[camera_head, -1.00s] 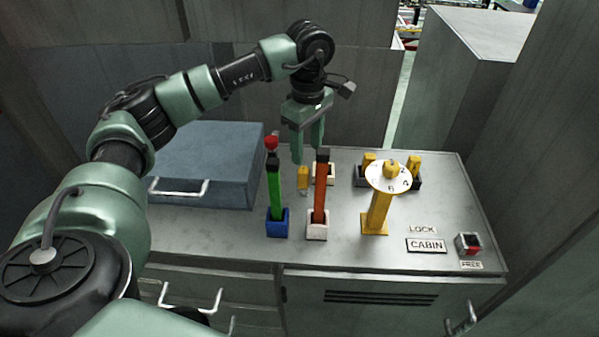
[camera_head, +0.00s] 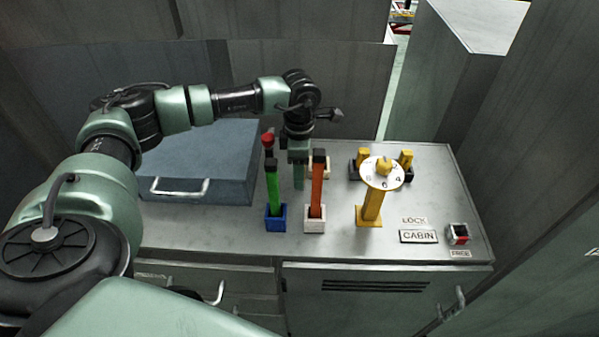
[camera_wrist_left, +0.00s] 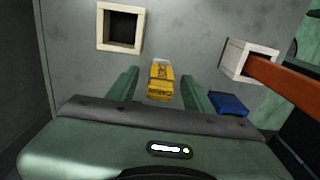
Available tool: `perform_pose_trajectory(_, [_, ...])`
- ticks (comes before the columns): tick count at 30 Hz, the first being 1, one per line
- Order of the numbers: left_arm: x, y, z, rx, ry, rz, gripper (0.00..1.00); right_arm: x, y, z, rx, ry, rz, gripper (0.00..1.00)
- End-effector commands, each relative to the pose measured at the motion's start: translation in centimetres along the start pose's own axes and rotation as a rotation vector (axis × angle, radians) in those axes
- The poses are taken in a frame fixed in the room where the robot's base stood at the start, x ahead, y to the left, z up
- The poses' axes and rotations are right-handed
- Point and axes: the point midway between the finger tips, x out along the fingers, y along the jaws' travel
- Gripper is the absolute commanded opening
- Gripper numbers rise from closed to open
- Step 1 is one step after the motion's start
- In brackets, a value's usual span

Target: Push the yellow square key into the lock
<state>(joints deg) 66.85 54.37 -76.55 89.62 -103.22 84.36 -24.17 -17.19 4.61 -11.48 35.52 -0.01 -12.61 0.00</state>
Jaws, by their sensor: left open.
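The yellow square key (camera_wrist_left: 161,82), with black lettering on its front, stands on the grey top in the left wrist view. My left gripper (camera_wrist_left: 160,74) is open, with one finger on each side of the key and gaps between. In the head view the left gripper (camera_head: 299,174) points down behind the green and orange levers, and hides the key. My right gripper is in neither current view.
A green lever (camera_head: 272,187) in a blue base and an orange lever (camera_head: 317,185) in a white base stand in front. A yellow post with a numbered dial (camera_head: 382,174) is to the right. A blue-grey case (camera_head: 200,165) lies left. A red-and-black switch (camera_head: 459,234) sits front right.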

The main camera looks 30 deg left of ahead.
Motion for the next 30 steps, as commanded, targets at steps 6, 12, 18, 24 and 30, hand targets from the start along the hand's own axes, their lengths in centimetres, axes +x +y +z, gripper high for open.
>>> perform_pose_trajectory(6, [0.7, 0.0, 0.0, 0.000, 0.000, 0.001, 0.51, -0.1, 0.0, 0.0, 0.000, 0.000, 0.000, 0.00])
perform_pose_trajectory(12, [0.7, 0.0, 0.0, 0.001, 0.000, 0.001, 0.20, -0.1, 0.0, 0.0, 0.000, 0.000, 0.000, 0.00])
perform_pose_trajectory(18, [0.6, 0.0, 0.0, 0.001, 0.000, 0.001, 0.00, -0.1, 0.0, 0.0, 0.000, 0.000, 0.000, 0.00])
perform_pose_trajectory(24, [0.5, 0.0, 0.0, 0.001, 0.000, 0.001, 0.00, -0.1, 0.0, 0.0, 0.000, 0.000, 0.000, 0.00])
perform_pose_trajectory(30, [-0.8, 0.1, 0.1, 0.001, -0.002, 0.003, 0.00, 0.3, 0.0, 0.1, 0.001, 0.000, 0.000, 0.00])
